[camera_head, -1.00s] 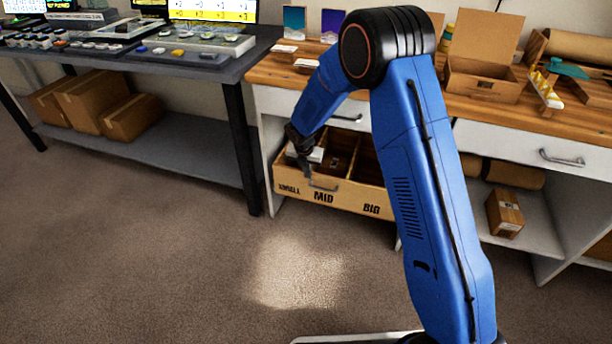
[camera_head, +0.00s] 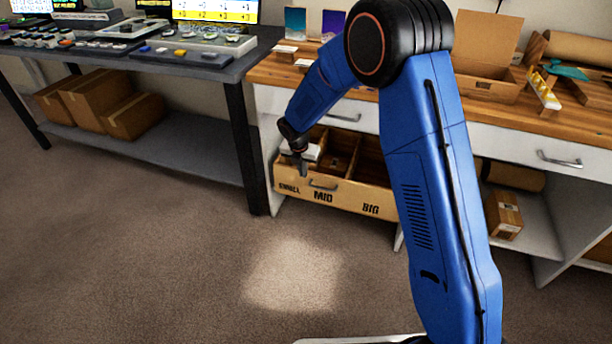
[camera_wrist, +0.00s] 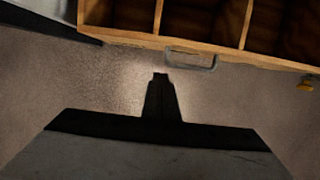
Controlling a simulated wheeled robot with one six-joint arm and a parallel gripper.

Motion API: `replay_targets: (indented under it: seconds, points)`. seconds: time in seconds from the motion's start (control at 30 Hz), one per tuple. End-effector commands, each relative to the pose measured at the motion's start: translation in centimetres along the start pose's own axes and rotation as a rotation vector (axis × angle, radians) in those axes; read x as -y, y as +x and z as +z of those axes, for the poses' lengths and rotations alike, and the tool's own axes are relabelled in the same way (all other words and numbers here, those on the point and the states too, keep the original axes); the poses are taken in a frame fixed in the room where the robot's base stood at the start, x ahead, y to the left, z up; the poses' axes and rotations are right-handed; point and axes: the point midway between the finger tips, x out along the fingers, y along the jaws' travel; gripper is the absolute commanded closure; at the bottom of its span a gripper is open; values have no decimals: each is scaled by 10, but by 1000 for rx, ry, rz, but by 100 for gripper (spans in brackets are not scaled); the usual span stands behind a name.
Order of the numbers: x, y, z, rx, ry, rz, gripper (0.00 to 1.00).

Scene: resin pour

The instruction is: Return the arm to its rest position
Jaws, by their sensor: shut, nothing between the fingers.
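My gripper (camera_head: 303,166) is at the left front of the open wooden drawer (camera_head: 345,197), close to its front wall by the left compartment. In the wrist view my gripper (camera_wrist: 160,77) has its fingers together with nothing between them, over the carpet. The drawer front (camera_wrist: 130,38) and its metal handle (camera_wrist: 192,62) lie just beyond the fingertips there. My blue arm is raised and bent, and it hides part of the drawer's right side.
A dark table (camera_head: 215,72) with a screen and trays stands at the left. The wooden counter (camera_head: 480,88) holds an open cardboard box (camera_head: 490,55). A small box (camera_head: 504,215) sits on the lower shelf at the right. The carpet (camera_head: 150,260) in front is clear.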

Motion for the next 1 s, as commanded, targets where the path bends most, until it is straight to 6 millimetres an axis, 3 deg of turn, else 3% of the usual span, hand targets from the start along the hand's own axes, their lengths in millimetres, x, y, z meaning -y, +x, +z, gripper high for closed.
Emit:
replay_targets:
  seconds: [0.1,0.3,0.63,0.77,1.0]
  points:
    - [0,-23,0,1,1,2,100]
    - [0,-46,-1,0,0,0,100]
    - [5,-59,0,-1,22,0,100]
    - [24,-81,4,4,124,6,100]
    - [85,-147,8,12,461,25,100]
